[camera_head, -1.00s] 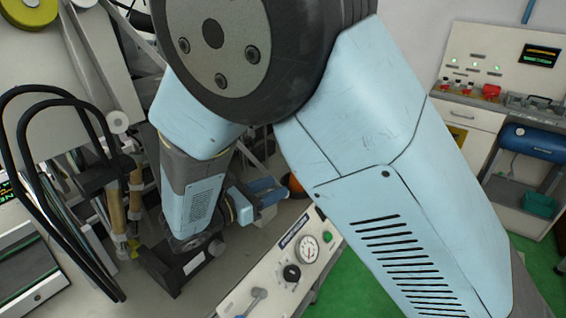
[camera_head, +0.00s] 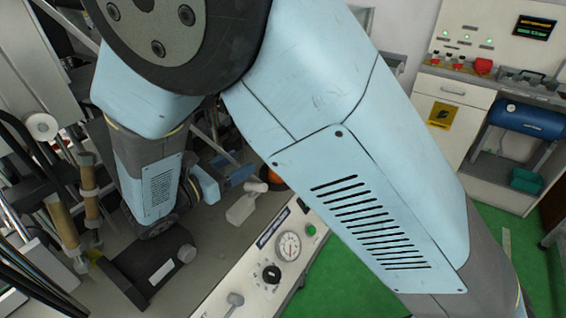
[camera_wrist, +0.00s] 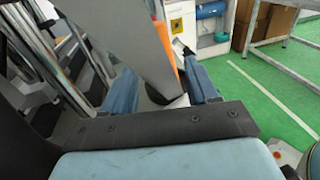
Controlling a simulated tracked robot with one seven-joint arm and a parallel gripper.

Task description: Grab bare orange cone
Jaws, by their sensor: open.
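A narrow upright orange piece (camera_wrist: 166,48), likely the bare orange cone, shows in the wrist view between and beyond my fingers, beside a broad grey post. Its shape is partly hidden. In the head view a small orange patch (camera_head: 270,171) shows just right of my fingers, mostly hidden by my arm. My gripper (camera_wrist: 158,78) is open, with its blue fingers apart and nothing held. In the head view my gripper (camera_head: 226,180) is low over the bench, left of the orange patch. Contact cannot be told.
A white panel with a gauge (camera_head: 288,245) and knobs runs along the bench's front. A pale handled item (camera_head: 246,204) stands near my fingers. Black tubes and metal rods crowd the left. Green floor (camera_wrist: 250,85) is open to the right.

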